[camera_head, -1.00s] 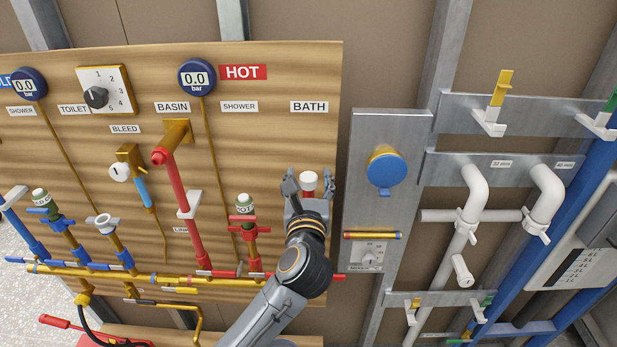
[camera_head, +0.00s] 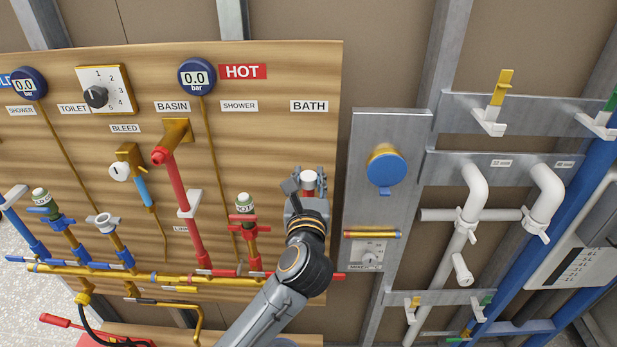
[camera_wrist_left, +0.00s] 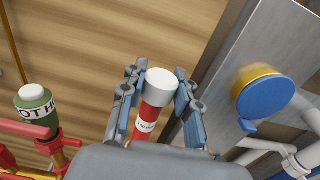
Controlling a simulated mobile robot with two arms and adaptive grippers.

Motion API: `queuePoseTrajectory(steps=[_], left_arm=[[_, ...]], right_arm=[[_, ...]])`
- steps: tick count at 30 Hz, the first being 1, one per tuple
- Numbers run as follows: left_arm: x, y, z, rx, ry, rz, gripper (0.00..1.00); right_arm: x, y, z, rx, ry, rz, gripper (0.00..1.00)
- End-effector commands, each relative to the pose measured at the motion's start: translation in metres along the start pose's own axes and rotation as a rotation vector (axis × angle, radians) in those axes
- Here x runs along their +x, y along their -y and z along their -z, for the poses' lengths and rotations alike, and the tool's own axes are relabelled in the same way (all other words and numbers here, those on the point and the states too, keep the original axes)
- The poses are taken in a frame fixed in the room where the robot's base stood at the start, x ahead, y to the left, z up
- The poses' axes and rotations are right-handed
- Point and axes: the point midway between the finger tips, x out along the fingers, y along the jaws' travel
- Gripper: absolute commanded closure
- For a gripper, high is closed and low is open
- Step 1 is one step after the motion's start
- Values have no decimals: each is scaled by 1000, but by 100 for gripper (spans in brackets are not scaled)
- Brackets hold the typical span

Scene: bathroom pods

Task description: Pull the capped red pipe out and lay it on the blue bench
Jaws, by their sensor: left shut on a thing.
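The capped red pipe (camera_wrist_left: 150,118) stands below the BATH label, with a white cap (camera_head: 309,178) on its upper end. The left wrist view shows its red body with a white printed label between my fingers. My left gripper (camera_head: 307,190) is shut on the pipe just below the cap, one finger on each side. The pipe's lower end is hidden behind my gripper and arm. I cannot make out a blue bench in either view. My right gripper is not in view.
A green-capped red valve (camera_head: 245,210) and a tall red pipe (camera_head: 180,195) stand left of my gripper. A metal panel with a blue round cap (camera_head: 386,169) is close on the right. White pipes (camera_head: 460,240) are further right. The wooden board (camera_head: 290,75) above is clear.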

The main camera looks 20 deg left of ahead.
Motion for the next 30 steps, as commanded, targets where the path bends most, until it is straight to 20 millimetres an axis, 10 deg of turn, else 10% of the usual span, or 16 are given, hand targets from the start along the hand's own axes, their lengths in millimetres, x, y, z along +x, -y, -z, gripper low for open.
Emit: queuePoseTrajectory(steps=[30], left_arm=[[0, 0, -12, -1, 3, 0, 100]], right_arm=[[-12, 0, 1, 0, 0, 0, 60]])
